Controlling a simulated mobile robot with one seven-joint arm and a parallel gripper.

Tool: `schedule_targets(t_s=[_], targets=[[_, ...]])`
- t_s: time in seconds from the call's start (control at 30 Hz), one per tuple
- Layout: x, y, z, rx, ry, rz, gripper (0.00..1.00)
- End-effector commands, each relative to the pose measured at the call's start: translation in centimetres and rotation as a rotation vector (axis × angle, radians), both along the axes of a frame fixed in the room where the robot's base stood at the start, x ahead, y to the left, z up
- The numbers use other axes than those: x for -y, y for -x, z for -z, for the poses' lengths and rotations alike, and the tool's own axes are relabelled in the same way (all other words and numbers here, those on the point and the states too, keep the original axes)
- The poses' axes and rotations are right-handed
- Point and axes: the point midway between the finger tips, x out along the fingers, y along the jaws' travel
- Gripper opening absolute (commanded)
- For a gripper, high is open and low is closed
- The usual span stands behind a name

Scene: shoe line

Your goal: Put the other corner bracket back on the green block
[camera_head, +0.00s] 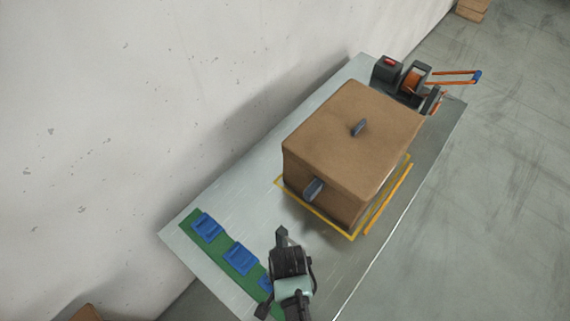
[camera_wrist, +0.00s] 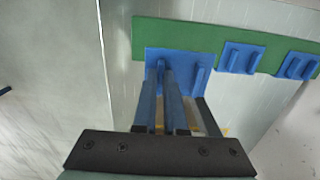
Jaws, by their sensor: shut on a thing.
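The green block (camera_wrist: 175,32) is a long strip; in the head view its bare green part (camera_head: 222,247) lies along the table's near left edge. A blue corner bracket (camera_wrist: 180,58) with upright ribs lies over one end of it, overhanging its long edge. My gripper (camera_wrist: 164,74) is shut on one rib of this bracket. Whether the bracket touches the block is unclear. In the head view my gripper (camera_head: 290,262) hides part of this bracket (camera_head: 265,283). Two similar blue brackets, one at the middle (camera_head: 240,258) and one at the far end (camera_head: 207,226), sit on the block.
A large brown box (camera_head: 345,135) with dark blue-grey tabs stands mid-table inside a yellow outline (camera_head: 347,234). A dark and orange device (camera_head: 415,76) sits at the far end of the table. A white wall (camera_head: 150,100) runs along the left side.

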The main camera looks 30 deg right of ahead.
Motion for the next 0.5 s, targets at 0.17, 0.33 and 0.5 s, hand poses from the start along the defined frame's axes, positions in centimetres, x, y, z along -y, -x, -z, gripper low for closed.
schedule_targets(t_s=[0.17,0.33,0.5], targets=[[0.0,0.0,1.3,0.0,0.0,-0.001,0.0],[0.0,0.0,2.8,0.0,0.0,-0.001,0.0],[0.0,0.0,4.5,0.0,0.001,-0.001,0.0]])
